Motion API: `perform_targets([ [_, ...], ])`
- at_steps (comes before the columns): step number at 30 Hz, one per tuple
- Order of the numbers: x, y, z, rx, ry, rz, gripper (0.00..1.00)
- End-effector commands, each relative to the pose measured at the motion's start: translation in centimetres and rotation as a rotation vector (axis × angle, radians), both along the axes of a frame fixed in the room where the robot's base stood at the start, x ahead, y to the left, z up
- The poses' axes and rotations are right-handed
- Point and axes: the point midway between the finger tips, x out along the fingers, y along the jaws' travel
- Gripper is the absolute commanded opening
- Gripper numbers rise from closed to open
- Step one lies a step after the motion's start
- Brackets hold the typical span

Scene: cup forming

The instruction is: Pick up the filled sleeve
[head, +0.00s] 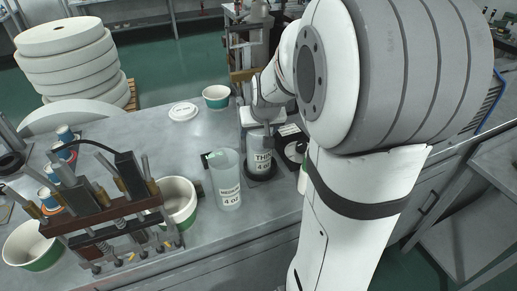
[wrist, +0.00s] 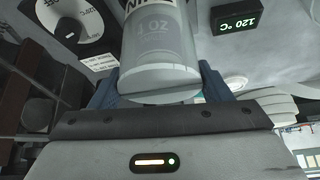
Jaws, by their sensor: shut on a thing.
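A clear sleeve labelled THIN 4 oz (head: 262,161) stands upright at a dark round base on the bench. My gripper (head: 261,138) is at its upper part, coming down from above, and is shut on it. In the wrist view the see-through sleeve (wrist: 158,55) sits between my two blue fingers (wrist: 158,88). What fills it is hard to make out. A second clear sleeve labelled MEDIUM 4 oz (head: 227,182) stands upright to the left, apart from my gripper.
A forming rig (head: 100,215) with rods stands at left front, beside white-and-green tubs (head: 178,203). A small tub (head: 216,97) and white lid (head: 183,111) lie behind. A dial (wrist: 70,25) and a 120 °C display (wrist: 237,18) are near the sleeve. Paper rolls (head: 70,60) stand at back left.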

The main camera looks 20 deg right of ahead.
Motion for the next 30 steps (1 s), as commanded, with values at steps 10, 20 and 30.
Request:
perform_targets([
  [10, 0.0, 0.0, 0.0, 0.0, 0.0, 0.001, 0.34],
  [20, 0.1, 0.1, 1.0, 0.0, -0.004, 0.001, 0.28],
  [30, 0.1, 0.1, 7.5, -0.001, -0.005, 0.002, 0.28],
])
